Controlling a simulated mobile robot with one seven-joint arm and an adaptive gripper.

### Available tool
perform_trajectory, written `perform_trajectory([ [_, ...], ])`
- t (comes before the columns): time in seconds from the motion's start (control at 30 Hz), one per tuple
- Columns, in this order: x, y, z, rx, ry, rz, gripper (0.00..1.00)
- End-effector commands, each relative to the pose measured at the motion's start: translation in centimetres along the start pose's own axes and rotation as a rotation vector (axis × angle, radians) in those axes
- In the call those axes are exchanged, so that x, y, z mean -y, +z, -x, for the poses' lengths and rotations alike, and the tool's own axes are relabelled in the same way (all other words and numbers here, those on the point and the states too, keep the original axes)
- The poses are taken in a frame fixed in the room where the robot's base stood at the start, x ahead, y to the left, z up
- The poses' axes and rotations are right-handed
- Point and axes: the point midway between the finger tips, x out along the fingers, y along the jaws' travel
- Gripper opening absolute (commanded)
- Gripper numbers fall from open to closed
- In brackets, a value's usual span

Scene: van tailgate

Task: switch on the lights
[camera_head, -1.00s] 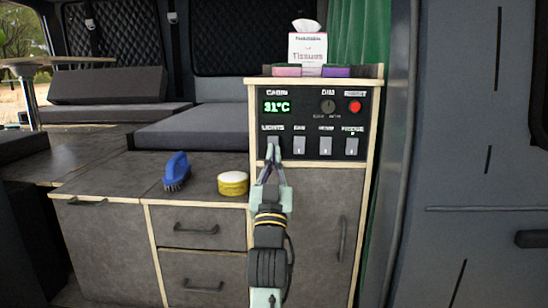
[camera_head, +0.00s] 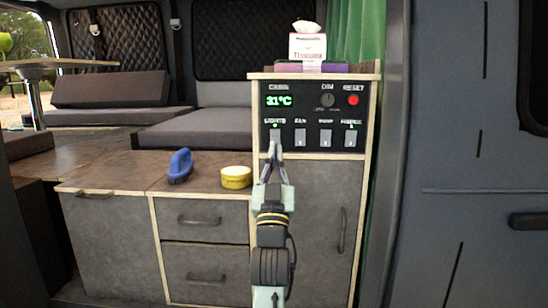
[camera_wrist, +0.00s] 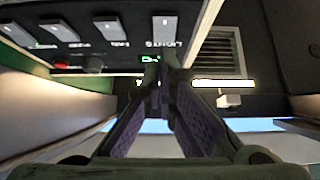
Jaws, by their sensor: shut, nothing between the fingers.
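The lights switch (camera_head: 275,136) is the leftmost of several pale rocker switches on the black control panel (camera_head: 314,101). Its label reads LIGHTS. My gripper (camera_head: 275,153) is shut and empty, with its fingertips at the lower part of this switch. I cannot tell whether they touch it. In the wrist view the closed fingertips (camera_wrist: 163,55) point at the panel just beside the LIGHTS lettering, and the pale lights switch (camera_wrist: 164,24) shows beyond them. Whether the switch is tipped on is too small to tell.
Fan, pump and fridge switches sit right of the lights switch. Above are a green-lit display (camera_head: 278,100), a dim knob (camera_head: 327,100) and a red reset button (camera_head: 353,100). A blue brush (camera_head: 180,166) and yellow tin (camera_head: 236,178) stand on the counter. A tissue box (camera_head: 307,47) tops the cabinet.

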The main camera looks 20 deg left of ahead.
Motion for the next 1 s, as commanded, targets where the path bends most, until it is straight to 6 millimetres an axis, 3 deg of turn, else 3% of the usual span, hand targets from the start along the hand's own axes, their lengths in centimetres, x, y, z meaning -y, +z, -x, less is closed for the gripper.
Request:
perform_trajectory([
  [0.2, 0.0, 1.4, 5.3, 0.003, 0.0, 0.002, 0.0],
  [0.4, 0.0, 1.7, 8.6, 0.001, -0.001, 0.0, 0.0],
  [0.6, 0.0, 1.7, 9.8, 0.0, 0.0, 0.0, 0.0],
  [1.0, -0.1, 1.7, 9.9, 0.0, 0.0, 0.0, 0.0],
])
